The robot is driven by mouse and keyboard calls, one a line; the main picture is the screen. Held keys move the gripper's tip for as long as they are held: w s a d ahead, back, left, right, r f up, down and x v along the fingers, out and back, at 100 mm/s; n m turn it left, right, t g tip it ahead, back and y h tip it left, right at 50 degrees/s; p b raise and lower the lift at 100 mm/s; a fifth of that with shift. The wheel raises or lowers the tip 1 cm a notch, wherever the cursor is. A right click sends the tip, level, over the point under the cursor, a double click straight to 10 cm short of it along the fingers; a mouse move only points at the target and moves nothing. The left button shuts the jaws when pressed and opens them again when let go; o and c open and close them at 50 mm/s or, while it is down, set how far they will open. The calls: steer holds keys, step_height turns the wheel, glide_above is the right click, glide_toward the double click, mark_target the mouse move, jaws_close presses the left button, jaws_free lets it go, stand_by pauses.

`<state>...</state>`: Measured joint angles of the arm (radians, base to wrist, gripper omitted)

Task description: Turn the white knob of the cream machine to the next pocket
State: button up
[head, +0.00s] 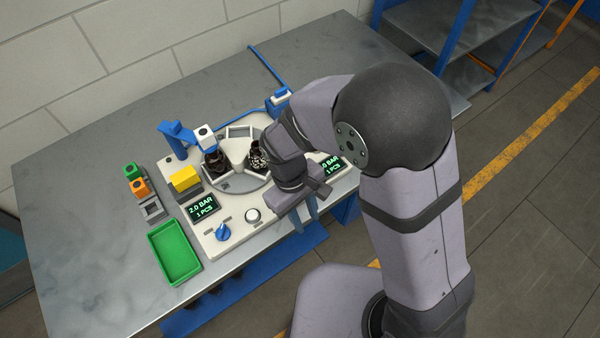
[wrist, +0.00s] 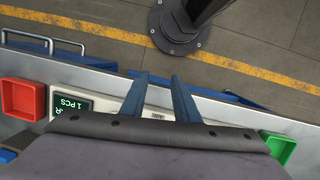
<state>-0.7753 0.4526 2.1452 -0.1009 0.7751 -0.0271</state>
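The cream machine (head: 215,243) stands on the metal table, with a round white turntable of pockets (head: 238,145) holding dark bottles (head: 215,163). The white knob (head: 253,215) is on its front deck, right of a blue knob (head: 223,232). My gripper (head: 306,222) is to the right of the white knob, apart from it, near the machine's front edge. In the wrist view its two blue fingers (wrist: 160,76) are spread with a gap and nothing between them. The white knob does not show in the wrist view. My arm hides part of the machine's right side.
A green tray (head: 174,252) lies left of the machine; a red tray (wrist: 23,99) shows in the wrist view. Two displays (head: 203,208) and a yellow block (head: 185,179) sit on the deck. Green and orange blocks (head: 140,187) stand to the left. The table's left end is clear.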

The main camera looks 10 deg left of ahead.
steer(key=w+a+n, duration=0.1)
steer(key=w+a, duration=0.1)
steer(key=w+a+n+t, duration=0.1)
steer(key=w+a+n, duration=0.1)
steer(key=a, duration=0.1)
steer(key=shift+w+a+h, duration=0.15)
steer(key=shift+h, duration=0.15)
steer(key=w, duration=0.1)
steer(key=w+a+r+n, duration=0.1)
steer(key=w, duration=0.1)
steer(key=shift+a+r+n+t, duration=0.25)
steer(key=shift+n+t, duration=0.05)
steer(key=shift+t, duration=0.1)
steer(key=w+r+n, duration=0.1)
steer(key=n, duration=0.1)
steer(key=w+r+n+h, duration=0.1)
steer(key=r+n, duration=0.1)
steer(key=w+d+r+n, duration=0.1)
steer(key=n, duration=0.1)
steer(key=shift+w+r+t, duration=0.2)
steer(key=shift+r+t, duration=0.1)
steer(key=shift+t, duration=0.1)
steer(key=shift+p+x, duration=0.85)
steer(key=shift+x, duration=2.8)
steer(key=shift+d, duration=0.15)
steer(key=shift+c, duration=0.7)
jaws_close()
